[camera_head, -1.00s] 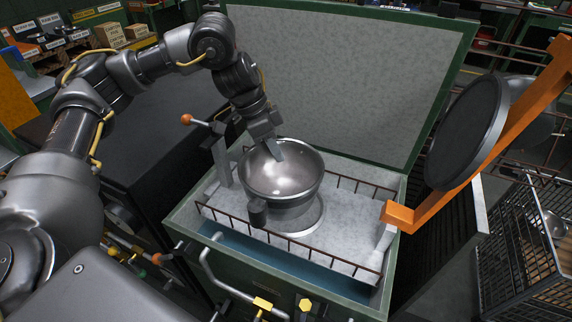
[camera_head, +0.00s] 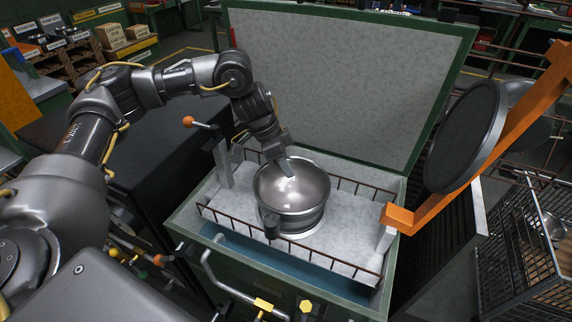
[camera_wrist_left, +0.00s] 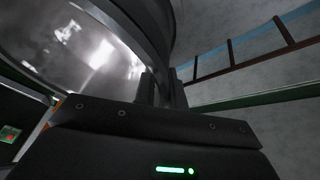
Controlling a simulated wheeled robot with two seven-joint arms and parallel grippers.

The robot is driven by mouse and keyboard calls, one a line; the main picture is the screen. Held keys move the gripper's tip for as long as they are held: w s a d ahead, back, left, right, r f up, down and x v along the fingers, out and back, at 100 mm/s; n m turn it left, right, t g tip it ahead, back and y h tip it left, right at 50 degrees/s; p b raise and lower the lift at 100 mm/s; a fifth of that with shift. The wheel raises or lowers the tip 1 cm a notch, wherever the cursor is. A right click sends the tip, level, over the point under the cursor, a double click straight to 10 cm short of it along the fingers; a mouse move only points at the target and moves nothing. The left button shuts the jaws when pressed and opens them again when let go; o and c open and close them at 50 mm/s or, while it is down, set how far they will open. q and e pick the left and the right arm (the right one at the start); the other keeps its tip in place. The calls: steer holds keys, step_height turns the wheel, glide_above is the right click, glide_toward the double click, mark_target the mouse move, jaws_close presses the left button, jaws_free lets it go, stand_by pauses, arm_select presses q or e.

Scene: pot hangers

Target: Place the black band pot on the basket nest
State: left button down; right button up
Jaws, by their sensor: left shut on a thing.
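The metal pot (camera_head: 303,213) is a shiny steel bowl with a dark band around its side and a dark block-like handle at its front left. It stands roughly upright in the railed pale tray (camera_head: 225,205) of the open green chest. A pale ring shows just under the pot; whether the pot's base rests fully on it is hidden. My left gripper (camera_head: 287,168) is shut on the pot's back-left rim. The left wrist view shows the dark fingers (camera_wrist_left: 162,88) at the pot wall (camera_wrist_left: 85,45). My right gripper is out of view. Which part is the basket nest is unclear.
The chest's raised lid (camera_head: 345,85) stands behind the tray. Thin brown rails (camera_head: 330,257) edge the tray. At the right, an orange bar (camera_head: 490,165) carries a dark round pan (camera_head: 466,135), and a black wire basket (camera_head: 520,250) stands below. The tray's right side is clear.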

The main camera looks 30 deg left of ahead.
arm_select(q)
steer(key=shift+f, duration=0.1)
steer(key=c, duration=1.5)
jaws_free()
steer(key=shift+o, duration=0.2)
steer(key=v, duration=1.2)
